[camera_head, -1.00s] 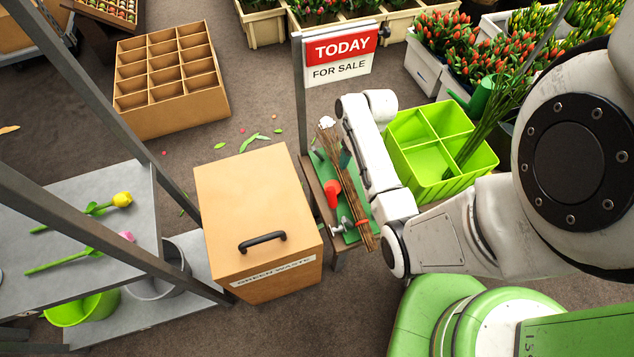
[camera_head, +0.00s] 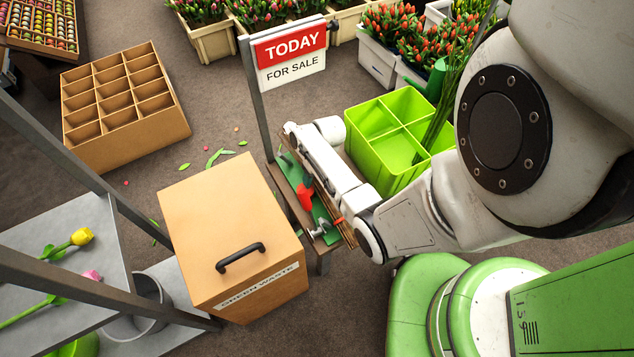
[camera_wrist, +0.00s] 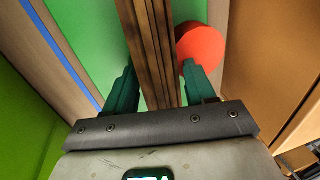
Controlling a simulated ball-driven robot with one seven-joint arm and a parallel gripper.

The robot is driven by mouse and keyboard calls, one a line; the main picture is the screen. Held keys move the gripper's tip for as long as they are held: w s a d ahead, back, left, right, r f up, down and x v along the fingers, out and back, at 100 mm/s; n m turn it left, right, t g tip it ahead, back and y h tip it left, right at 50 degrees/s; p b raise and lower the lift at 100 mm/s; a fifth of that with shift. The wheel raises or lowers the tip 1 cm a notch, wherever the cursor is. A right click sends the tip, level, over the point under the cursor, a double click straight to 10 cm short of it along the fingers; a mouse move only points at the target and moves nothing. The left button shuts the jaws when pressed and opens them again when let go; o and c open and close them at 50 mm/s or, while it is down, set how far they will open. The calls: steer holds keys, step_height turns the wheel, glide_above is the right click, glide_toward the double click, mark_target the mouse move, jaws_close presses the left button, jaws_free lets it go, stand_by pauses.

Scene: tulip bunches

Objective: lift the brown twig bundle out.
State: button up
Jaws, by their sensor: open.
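The brown twig bundle (camera_wrist: 150,40) runs lengthwise between the two teal fingers of my gripper (camera_wrist: 159,68) in the wrist view. My gripper is open, with one finger on each side of the bundle. The bundle lies over a narrow green-topped bench (camera_head: 291,172). In the head view my white arm covers most of the bundle and hides the fingers.
A red object (camera_head: 305,196) sits on the bench close by; in the wrist view it is beside the right finger (camera_wrist: 200,43). A brown green-waste box (camera_head: 225,215) stands left of the bench. A sign (camera_head: 290,55) rises behind it. A lime-green divided crate (camera_head: 375,160) stands to the right.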

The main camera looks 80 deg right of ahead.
steer(key=shift+c, duration=0.3)
steer(key=c, duration=1)
steer(key=shift+o, duration=0.2)
steer(key=shift+r, duration=0.1)
steer(key=shift+r+p, duration=0.3)
steer(key=shift+r, duration=0.25)
step_height(320, 180, up, 2)
steer(key=shift+s+r+p, duration=0.1)
steer(key=shift+r+p, duration=0.15)
steer(key=shift+p, duration=0.2)
steer(key=s+r, duration=0.1)
steer(key=s+a+r+p, duration=0.1)
steer(key=r, duration=0.1)
steer(key=s+a+r, duration=0.1)
steer(key=shift+s+r+p, duration=0.3)
steer(key=shift+r+p, duration=0.1)
steer(key=s+a+r+p, duration=0.1)
steer(key=s+a+r, duration=0.3)
steer(key=s, duration=0.4)
steer(key=shift+s+a+r, duration=0.15)
steer(key=shift+s+r, duration=0.1)
steer(key=shift+s, duration=0.1)
